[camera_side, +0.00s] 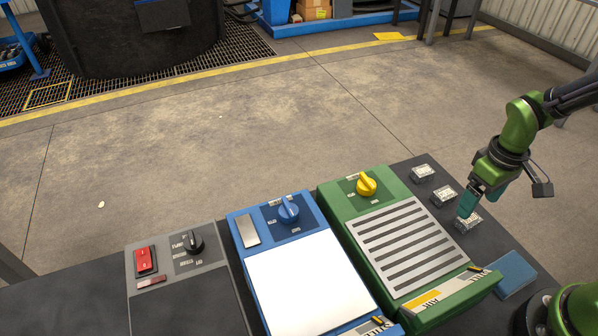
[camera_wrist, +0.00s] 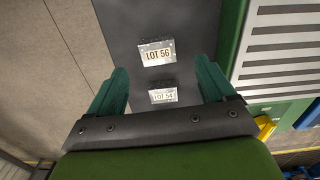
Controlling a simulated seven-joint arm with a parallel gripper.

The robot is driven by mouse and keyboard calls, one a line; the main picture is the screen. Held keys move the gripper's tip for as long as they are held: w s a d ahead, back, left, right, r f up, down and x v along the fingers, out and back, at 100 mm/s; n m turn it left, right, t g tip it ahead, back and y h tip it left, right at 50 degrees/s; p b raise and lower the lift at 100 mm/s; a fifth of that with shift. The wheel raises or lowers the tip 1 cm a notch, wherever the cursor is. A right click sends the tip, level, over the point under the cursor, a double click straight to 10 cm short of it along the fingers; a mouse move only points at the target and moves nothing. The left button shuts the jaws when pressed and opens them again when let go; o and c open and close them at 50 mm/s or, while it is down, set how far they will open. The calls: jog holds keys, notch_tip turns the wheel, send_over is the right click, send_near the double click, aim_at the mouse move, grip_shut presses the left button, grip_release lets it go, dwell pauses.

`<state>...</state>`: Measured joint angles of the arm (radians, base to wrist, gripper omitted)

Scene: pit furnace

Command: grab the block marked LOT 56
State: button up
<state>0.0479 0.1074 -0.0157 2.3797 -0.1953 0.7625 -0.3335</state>
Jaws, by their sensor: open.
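The block marked LOT 56 (camera_wrist: 157,52) is a small pale block with dark lettering, lying on the dark bench. In the wrist view it lies ahead of my open gripper (camera_wrist: 161,66), between the lines of the two teal fingers and slightly beyond their tips. A second labelled block, which seems to read LOT 54 (camera_wrist: 163,95), lies between the fingers in that view. In the side view my gripper (camera_side: 474,208) hangs above the nearest block (camera_side: 467,221), which fits LOT 56 by its place; a finger partly covers it. Its label is too small to read there.
Two more blocks, a middle one (camera_side: 443,194) and a far one (camera_side: 422,172), lie in the same row. A green vented unit (camera_side: 330,200) with a yellow knob (camera_side: 366,184) stands left of the row. A blue pad (camera_side: 515,272) lies nearer the camera.

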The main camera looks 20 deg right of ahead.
aim_at(470, 219)
jog(key=shift+d+f, duration=0.15)
jog(key=shift+f, duration=2.75)
jog(key=c, duration=1.4)
jog(key=shift+r, duration=0.1)
